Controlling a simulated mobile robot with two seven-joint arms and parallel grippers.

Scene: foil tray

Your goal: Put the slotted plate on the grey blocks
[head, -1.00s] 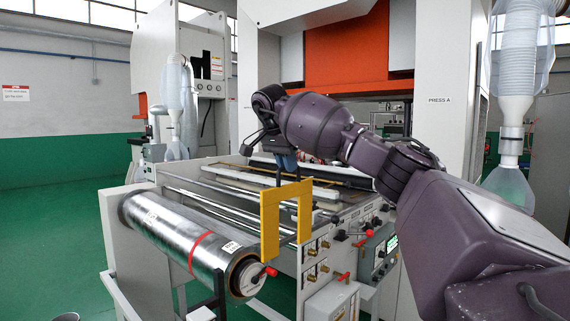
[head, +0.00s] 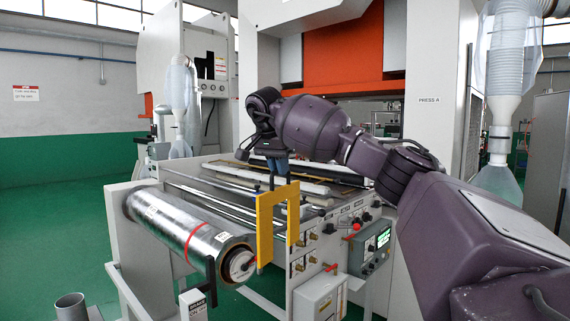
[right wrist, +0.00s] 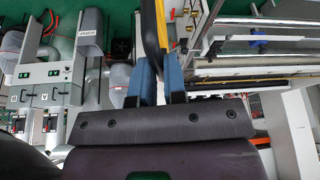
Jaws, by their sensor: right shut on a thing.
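The slotted plate (head: 264,226) is yellow, thin and shaped like an upside-down U, with its slot open downward. It hangs upright from my right gripper (head: 278,172), in front of the machine and beside the right end of the foil roll. In the right wrist view the plate (right wrist: 152,34) shows nearly edge-on, between the two blue fingers of the gripper (right wrist: 158,72). The gripper is shut on its top bar. I cannot make out the grey blocks in either view. My left gripper is not in view.
The silver foil roll (head: 176,222) with a red band lies on a grey frame at the left. The machine's front panel (head: 325,232) has knobs and a lit display. A white box (head: 318,298) stands low in front. Green floor is open at left.

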